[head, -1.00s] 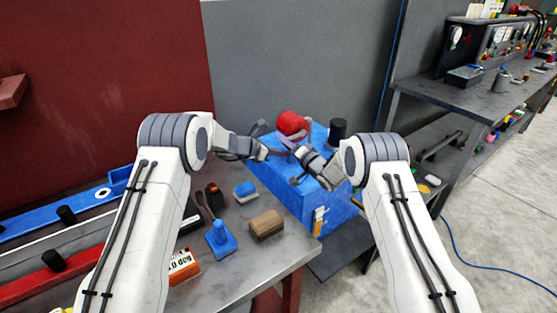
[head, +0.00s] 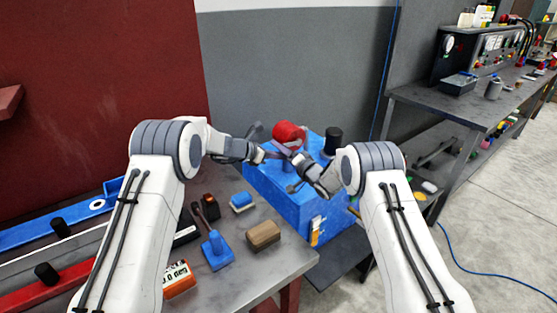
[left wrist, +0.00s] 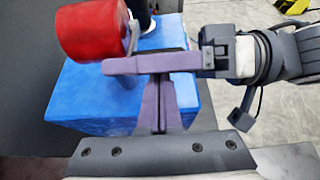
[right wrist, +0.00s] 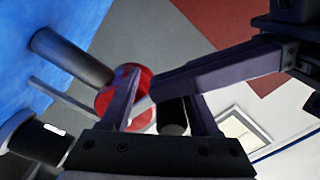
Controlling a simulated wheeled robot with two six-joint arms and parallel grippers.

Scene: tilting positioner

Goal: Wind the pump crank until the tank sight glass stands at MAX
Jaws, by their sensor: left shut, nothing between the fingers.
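The blue pump tank (head: 270,188) stands beyond the bench with a red cylinder (head: 288,133) and a grey bar, apparently the crank, on top. The red cylinder also shows in the left wrist view (left wrist: 92,30). A white-and-orange strip (head: 316,226), perhaps the sight glass, is on the tank's front; its level is too small to read. My left gripper (left wrist: 160,105) is shut and empty beside the red cylinder. My right gripper (right wrist: 165,95) has its fingers spread near the red cylinder; I cannot tell whether they touch the crank. The grippers nearly meet.
A black cylinder (head: 333,138) stands on the tank top, close to my right gripper. Another bench (head: 440,105) stands at the right. The floor there is mostly clear.

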